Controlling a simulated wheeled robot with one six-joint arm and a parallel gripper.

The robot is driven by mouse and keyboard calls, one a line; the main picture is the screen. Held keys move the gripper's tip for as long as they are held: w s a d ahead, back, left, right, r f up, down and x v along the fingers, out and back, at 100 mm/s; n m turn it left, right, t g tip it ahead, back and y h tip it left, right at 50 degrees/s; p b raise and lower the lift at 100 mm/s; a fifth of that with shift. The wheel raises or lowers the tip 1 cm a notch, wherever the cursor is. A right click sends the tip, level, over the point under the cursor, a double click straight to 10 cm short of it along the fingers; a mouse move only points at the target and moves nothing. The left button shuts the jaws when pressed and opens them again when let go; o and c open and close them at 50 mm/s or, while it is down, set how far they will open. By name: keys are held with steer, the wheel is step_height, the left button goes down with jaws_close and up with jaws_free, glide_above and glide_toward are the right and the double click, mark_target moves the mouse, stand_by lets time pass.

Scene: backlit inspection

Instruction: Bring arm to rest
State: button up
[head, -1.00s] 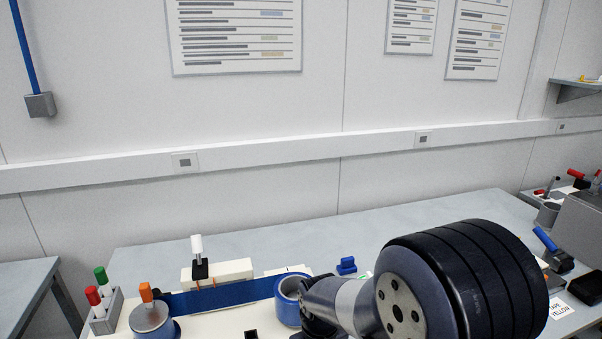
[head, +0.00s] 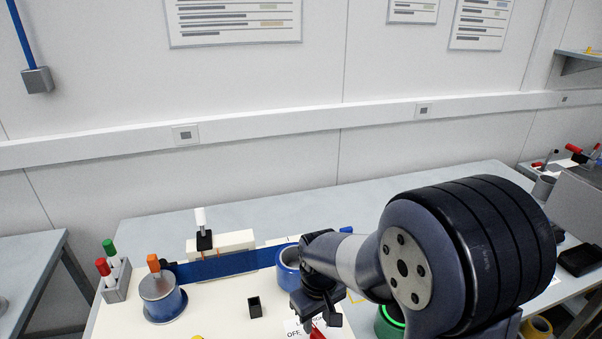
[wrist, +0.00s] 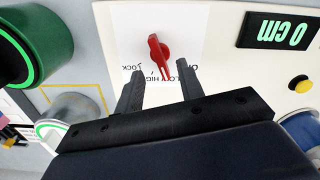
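My gripper (wrist: 160,72) is open in the wrist view, with its two dark fingers apart and nothing held between them. A red rotary knob (wrist: 158,54) on a white printed label shows just beyond and between the fingertips. In the head view my gripper (head: 320,308) hangs low over the front of the cream panel (head: 215,312). The red knob (head: 318,333) shows partly below it at the bottom edge. My arm reaches in from the right and hides part of the bench.
A blue band runs from an orange-topped spool (head: 158,292) to a blue roll (head: 288,268) beside my gripper. A holder (head: 116,282) with red and green handles stands at left.

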mark_target(316, 330)
step_height(316, 330, down, 5)
steer(key=b, duration=0.3)
steer(key=shift+r+m, duration=0.3)
steer(key=shift+m, duration=0.1)
steer(key=m, duration=0.7)
steer(key=shift+m, duration=0.4)
steer(key=shift+r+m+p, duration=0.3)
steer(key=shift+r+p, duration=0.05)
steer(key=shift+p, duration=0.05)
step_height(316, 330, up, 8)
steer(key=p, duration=0.6)
steer(key=shift+f, duration=0.15)
steer(key=shift+d, duration=0.1)
